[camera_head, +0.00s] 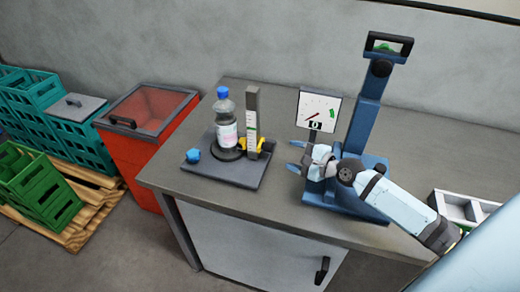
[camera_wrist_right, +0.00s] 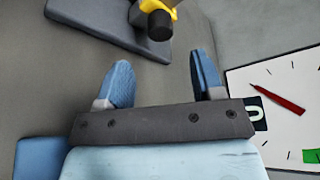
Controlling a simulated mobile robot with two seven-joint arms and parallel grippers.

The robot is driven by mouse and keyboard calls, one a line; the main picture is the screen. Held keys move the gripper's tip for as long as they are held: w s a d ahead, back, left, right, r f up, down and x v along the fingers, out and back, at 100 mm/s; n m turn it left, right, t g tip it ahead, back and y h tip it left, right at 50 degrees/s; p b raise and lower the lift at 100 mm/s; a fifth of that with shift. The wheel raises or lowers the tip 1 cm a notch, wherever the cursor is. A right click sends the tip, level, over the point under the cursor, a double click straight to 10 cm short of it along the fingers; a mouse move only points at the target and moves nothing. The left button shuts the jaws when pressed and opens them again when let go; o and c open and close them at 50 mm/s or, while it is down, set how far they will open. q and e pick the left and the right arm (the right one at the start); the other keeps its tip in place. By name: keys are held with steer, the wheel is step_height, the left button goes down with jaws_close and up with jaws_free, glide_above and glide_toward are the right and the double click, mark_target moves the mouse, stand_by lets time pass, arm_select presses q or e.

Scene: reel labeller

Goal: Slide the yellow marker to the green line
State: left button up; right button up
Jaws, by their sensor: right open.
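The yellow marker (camera_head: 242,144) sits low on a grey upright post (camera_head: 251,104) with a white scale, beside a clear bottle with a blue cap (camera_head: 224,118). A black knob (camera_head: 268,147) sticks out to its right. In the right wrist view the yellow marker (camera_wrist_right: 158,5) and black knob (camera_wrist_right: 160,26) show at the top, beyond the fingertips. A green line on the scale is too small to make out. My right gripper (camera_head: 294,157) is open and empty, to the right of the knob and apart from it. Its blue fingers (camera_wrist_right: 163,72) show in the wrist view. My left gripper is out of view.
A dial (camera_head: 319,107) with a red needle and green mark stands behind my right gripper, by a blue stand (camera_head: 364,118). A blue knob (camera_head: 192,155) is on the grey base plate (camera_head: 218,175). A white tray (camera_head: 455,210) lies at right.

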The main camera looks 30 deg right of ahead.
mark_target(272, 148)
steer(key=shift+w+a+f, duration=0.15)
steer(key=shift+w+f, duration=0.15)
steer(key=shift+w, duration=0.15)
steer(key=shift+w+r, duration=0.1)
steer(key=shift+w, duration=0.15)
steer(key=shift+w+a, duration=0.15)
steer(key=shift+w, duration=0.15)
steer(key=x, duration=0.5)
steer(key=shift+w+a, duration=0.2)
steer(key=shift+w, duration=0.2)
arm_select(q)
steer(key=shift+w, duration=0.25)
